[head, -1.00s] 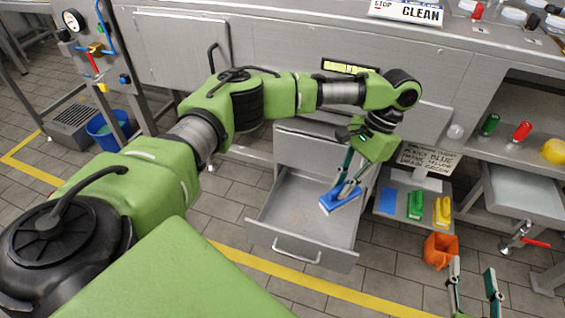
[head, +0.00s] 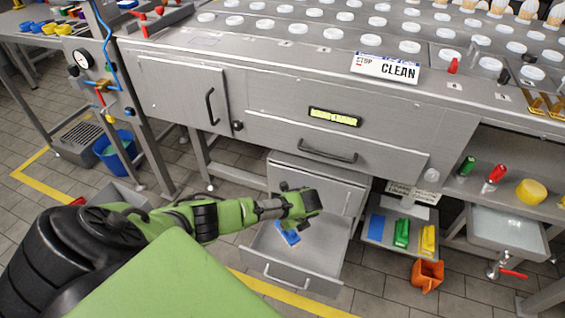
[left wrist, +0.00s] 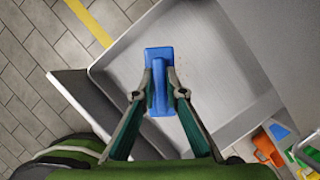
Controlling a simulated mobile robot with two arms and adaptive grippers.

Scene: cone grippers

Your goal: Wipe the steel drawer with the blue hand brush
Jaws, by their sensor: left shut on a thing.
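The steel drawer (head: 316,259) is pulled out below the bench and open at the top. The blue hand brush (head: 288,236) is inside its outline, over the drawer floor. My left gripper (head: 299,222) is above the drawer, with its fingers mostly hidden behind the wrist in the head view. In the left wrist view, the fingers (left wrist: 158,95) close on both sides of the brush (left wrist: 157,57), near the left part of the drawer (left wrist: 215,60). The bristles are hidden, so I cannot tell whether they touch the floor. My right gripper is out of view.
A small tray right of the drawer has a blue patch (head: 376,226), a green brush (head: 402,232) and a yellow brush (head: 427,239). An orange container (head: 427,275) stands below. The bench front (head: 270,125) and its handles rise behind the drawer.

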